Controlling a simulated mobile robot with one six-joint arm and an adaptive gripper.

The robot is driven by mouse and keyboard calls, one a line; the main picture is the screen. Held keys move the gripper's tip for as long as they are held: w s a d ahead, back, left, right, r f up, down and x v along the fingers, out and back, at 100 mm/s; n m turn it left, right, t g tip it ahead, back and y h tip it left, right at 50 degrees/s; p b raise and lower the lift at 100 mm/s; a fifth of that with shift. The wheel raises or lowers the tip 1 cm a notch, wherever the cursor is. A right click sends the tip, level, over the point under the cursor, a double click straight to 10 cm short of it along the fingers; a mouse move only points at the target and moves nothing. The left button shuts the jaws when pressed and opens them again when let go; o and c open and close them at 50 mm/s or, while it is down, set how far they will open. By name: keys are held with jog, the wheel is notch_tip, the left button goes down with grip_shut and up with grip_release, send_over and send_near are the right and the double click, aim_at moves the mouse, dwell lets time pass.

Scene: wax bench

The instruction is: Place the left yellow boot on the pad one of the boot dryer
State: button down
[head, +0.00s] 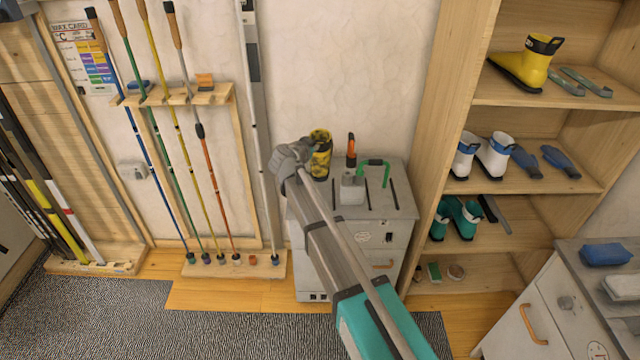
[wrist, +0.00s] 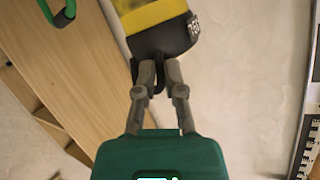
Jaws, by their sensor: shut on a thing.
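A yellow boot (head: 321,160) with a black cuff is at the back left of the grey boot dryer (head: 400,203). My gripper (head: 297,152) is beside it on its left, partly covering it. In the wrist view my gripper (wrist: 159,70) is shut on the black cuff of the boot (wrist: 152,18); the boot's far end is out of frame. I cannot tell whether the boot touches the dryer top. Another yellow boot (head: 537,63) stands on the top shelf at right. The pads carry no marks I can read, and my arm hides part of the dryer.
An orange-handled tool (head: 351,149) and a green bent handle (head: 386,172) stand on the dryer. Ski poles (head: 206,180) lean on the rack at left. The wooden shelf unit (head: 448,100) on the right holds white and teal boots. A drawer cabinet (head: 545,330) stands at lower right.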

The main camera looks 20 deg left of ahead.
notch_tip(320, 180, up, 20)
jog(key=p, duration=1.9)
jog(key=shift+r, duration=0.25)
jog(key=shift+a, duration=0.1)
